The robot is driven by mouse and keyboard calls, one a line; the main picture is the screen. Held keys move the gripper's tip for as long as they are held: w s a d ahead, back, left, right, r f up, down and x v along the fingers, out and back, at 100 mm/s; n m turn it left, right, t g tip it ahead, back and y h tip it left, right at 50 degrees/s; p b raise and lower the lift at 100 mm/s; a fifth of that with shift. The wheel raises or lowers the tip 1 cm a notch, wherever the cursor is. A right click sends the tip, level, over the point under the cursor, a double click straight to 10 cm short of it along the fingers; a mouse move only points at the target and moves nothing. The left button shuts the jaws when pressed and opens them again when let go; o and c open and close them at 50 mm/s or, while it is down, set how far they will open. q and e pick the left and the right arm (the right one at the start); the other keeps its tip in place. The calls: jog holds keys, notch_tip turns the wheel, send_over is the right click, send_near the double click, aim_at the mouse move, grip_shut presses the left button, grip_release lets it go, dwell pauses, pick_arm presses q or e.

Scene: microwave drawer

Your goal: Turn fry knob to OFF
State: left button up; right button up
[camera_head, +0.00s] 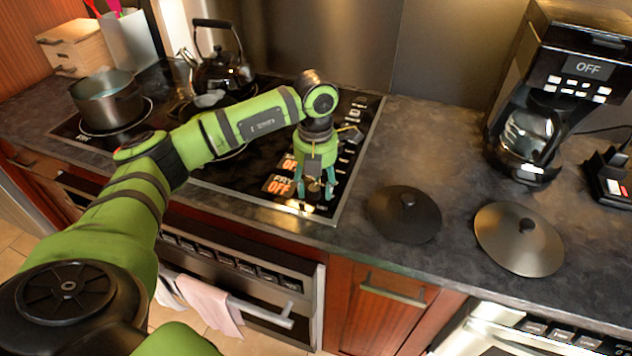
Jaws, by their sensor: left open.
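The black glass cooktop (258,156) is set in the dark counter. Near its front right, orange-lit labels show; the front one, the fry label (278,184), reads OFF, and another label behind it is partly hidden by my gripper. My left gripper (316,190) points down over the cooktop's front right corner, just right of the fry label. Its fingers are open around or just above a small knob spot, and the fry knob is mostly hidden there. I cannot tell whether the fingers touch it. My right gripper is not in view.
A pot (108,108) and a kettle (222,75) stand on the cooktop's left and back. Two dark lids (405,218) (520,240) lie on the counter to the right. A coffee maker (565,80) stands behind them. An oven front (240,262) is below the cooktop.

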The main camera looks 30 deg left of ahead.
aim_at(316, 186)
pick_arm(q)
notch_tip(316, 186, up, 12)
dwell(0.4)
jog(key=shift+f, duration=0.1)
dwell(0.4)
